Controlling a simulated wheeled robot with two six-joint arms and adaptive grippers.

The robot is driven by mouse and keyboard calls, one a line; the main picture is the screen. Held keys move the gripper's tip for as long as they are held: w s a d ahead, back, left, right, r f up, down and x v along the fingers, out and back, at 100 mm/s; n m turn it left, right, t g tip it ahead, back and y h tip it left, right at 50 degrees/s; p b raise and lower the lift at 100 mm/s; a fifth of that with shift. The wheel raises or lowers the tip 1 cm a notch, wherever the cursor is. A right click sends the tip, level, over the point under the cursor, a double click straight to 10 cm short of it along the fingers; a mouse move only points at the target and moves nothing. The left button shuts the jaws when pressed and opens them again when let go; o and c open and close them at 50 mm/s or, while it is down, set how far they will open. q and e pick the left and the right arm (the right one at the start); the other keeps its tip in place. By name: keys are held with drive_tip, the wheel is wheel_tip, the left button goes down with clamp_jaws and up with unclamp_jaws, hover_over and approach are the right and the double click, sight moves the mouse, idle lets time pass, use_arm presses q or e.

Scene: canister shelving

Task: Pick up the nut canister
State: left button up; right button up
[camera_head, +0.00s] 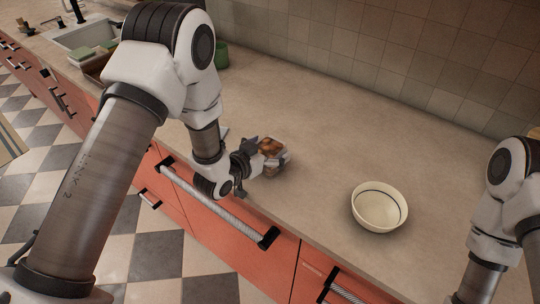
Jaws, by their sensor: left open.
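The nut canister (271,147), a small container with brown nuts showing at its top, stands on the counter near its front edge. My left gripper (262,160) is at the canister, its dark fingers at the canister's left and front sides. It is open, and I cannot tell whether the fingers touch the canister. The canister's lower part is partly hidden by the gripper. My right arm comes in at the right edge, but its gripper is out of view.
A cream bowl (379,207) with a dark inner ring stands on the counter to the right. A sink (85,36) and a green container (221,56) are at the back left. The tiled wall bounds the counter behind. The counter between canister and bowl is clear.

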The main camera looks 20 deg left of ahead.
use_arm(q)
drive_tip(key=shift+s+a, duration=0.1)
drive_tip(key=shift+s, duration=0.1)
drive_tip(key=c, duration=0.5)
drive_tip(key=shift+r, duration=0.1)
drive_tip(key=c, duration=0.8)
